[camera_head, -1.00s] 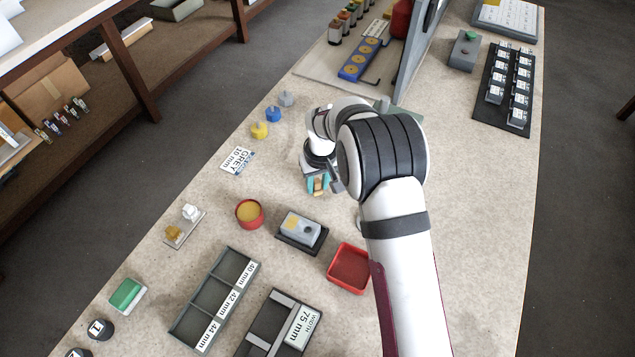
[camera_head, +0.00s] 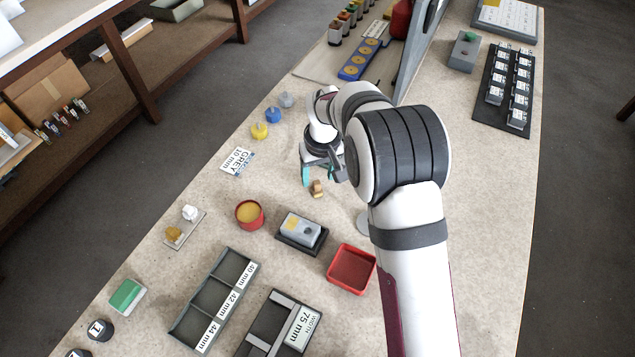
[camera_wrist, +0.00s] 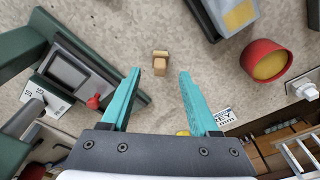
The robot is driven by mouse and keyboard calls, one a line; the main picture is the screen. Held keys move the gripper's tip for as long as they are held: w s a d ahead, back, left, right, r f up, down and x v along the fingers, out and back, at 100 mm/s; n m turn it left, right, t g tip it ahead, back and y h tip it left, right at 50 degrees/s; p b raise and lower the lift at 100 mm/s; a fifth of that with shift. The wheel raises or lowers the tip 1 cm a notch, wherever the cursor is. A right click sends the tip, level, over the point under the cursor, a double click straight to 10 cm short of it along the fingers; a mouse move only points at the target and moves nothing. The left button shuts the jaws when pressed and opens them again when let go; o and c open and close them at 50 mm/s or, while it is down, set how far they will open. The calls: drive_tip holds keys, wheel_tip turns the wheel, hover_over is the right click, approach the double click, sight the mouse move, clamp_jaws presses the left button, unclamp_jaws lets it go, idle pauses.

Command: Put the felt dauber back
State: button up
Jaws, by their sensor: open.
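A small tan block-like piece (camera_head: 318,188), which looks like the felt dauber, sits on the bench just in front of my gripper. In the wrist view it shows as a tan block (camera_wrist: 160,65) with a darker strip at its far side, centred just beyond the fingertips. My gripper (camera_head: 321,174) has teal fingers spread apart with nothing between them; they also show in the wrist view (camera_wrist: 159,84). I cannot tell which place belongs to the dauber.
A red round pot (camera_head: 249,214) with yellow contents and an empty red square tray (camera_head: 351,269) flank the grey block. A grey divided tray (camera_head: 214,301) lies nearer. Yellow, blue and grey knobbed pieces (camera_head: 260,130) stand left of my arm. Bench around the tan piece is clear.

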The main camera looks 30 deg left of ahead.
wheel_tip(320, 180, up, 7)
drive_tip(key=shift+s+d+r, duration=0.2)
drive_tip(key=shift+s+d, duration=0.1)
drive_tip(key=shift+d, duration=0.05)
